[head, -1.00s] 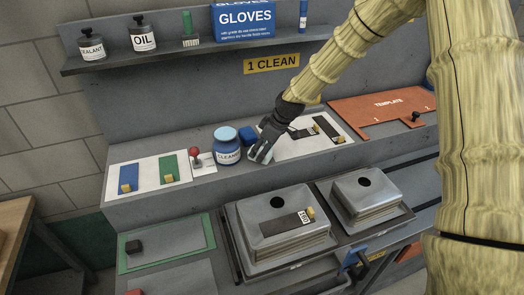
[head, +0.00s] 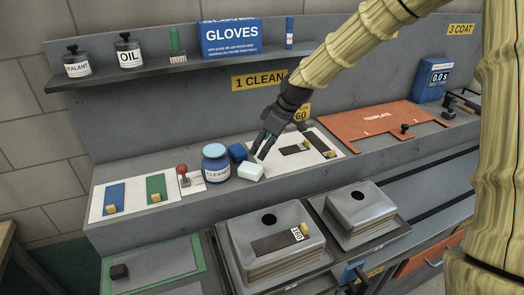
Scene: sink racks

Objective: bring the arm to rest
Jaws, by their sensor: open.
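The pale block sits right of the blue cleaner jar (head: 216,166). My gripper appears empty, with the fingers apart; whether a fingertip touches the pale block cannot be told. My arm reaches in from the upper right.
A shelf (head: 190,72) holds bottles and a gloves box. An orange template (head: 385,127) lies to the right. Two grey sinks (head: 285,245) are in front. A red-knobbed lever (head: 183,172) and a white board with blue and green strips stand left.

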